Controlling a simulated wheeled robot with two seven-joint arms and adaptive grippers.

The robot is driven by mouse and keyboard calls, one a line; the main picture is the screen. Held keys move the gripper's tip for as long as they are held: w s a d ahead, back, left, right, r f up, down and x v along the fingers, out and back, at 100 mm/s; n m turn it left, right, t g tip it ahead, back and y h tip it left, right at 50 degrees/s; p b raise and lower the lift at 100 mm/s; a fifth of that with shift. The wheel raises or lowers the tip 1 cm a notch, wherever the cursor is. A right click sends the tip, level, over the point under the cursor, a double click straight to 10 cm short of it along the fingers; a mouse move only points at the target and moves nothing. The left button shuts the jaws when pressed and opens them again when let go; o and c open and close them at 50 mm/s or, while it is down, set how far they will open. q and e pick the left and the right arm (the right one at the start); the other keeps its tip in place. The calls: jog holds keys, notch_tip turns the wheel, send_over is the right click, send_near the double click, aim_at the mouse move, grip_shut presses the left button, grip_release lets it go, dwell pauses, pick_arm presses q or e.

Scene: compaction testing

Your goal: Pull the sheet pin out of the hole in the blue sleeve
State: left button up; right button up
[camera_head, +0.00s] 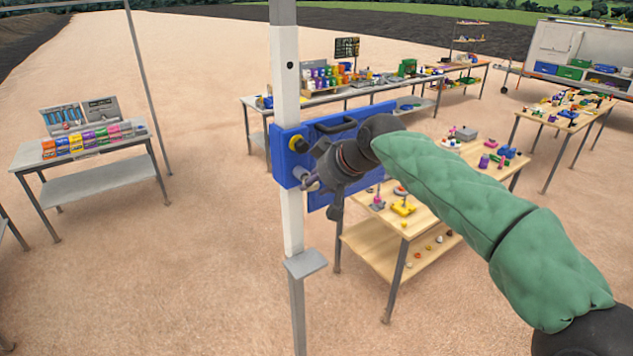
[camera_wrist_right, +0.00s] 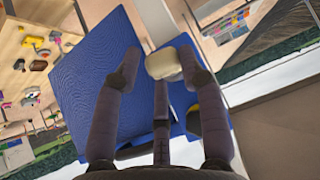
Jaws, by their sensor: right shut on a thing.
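The blue sleeve (camera_head: 283,163) sits around an upright pale post (camera_head: 289,95). A yellow knob (camera_head: 300,143) shows on its face and also in the right wrist view (camera_wrist_right: 193,107). My right gripper (camera_head: 313,180) is at the lower front of the sleeve, its fingers closed around the pale head of the sheet pin (camera_wrist_right: 163,64). The pin's shaft and the hole are hidden, so I cannot tell how deep the pin sits. My left gripper is not in view.
A blue panel (camera_wrist_right: 85,75) with a dark handle (camera_head: 335,124) extends right from the sleeve, behind my gripper. A wooden table (camera_head: 377,254) with small parts stands behind. Another table (camera_head: 85,150) stands at left. The ground left of the post is mostly clear.

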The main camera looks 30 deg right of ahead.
jog(key=shift+s+a+f, duration=0.1)
jog(key=shift+s+f, duration=0.05)
jog(key=shift+f, duration=0.25)
jog(key=shift+s, duration=0.2)
jog(key=shift+c, duration=0.5)
jog(key=shift+s, duration=0.35)
jog(key=shift+b, duration=0.3)
jog(key=shift+s, duration=0.15)
jog(key=shift+s, duration=0.2)
jog(key=s, duration=0.1)
jog(key=s+b, duration=0.2)
jog(key=s, duration=0.1)
jog(key=shift+s+d+r, duration=0.1)
jog(key=shift+d+r, duration=0.2)
jog(key=shift+r, duration=0.05)
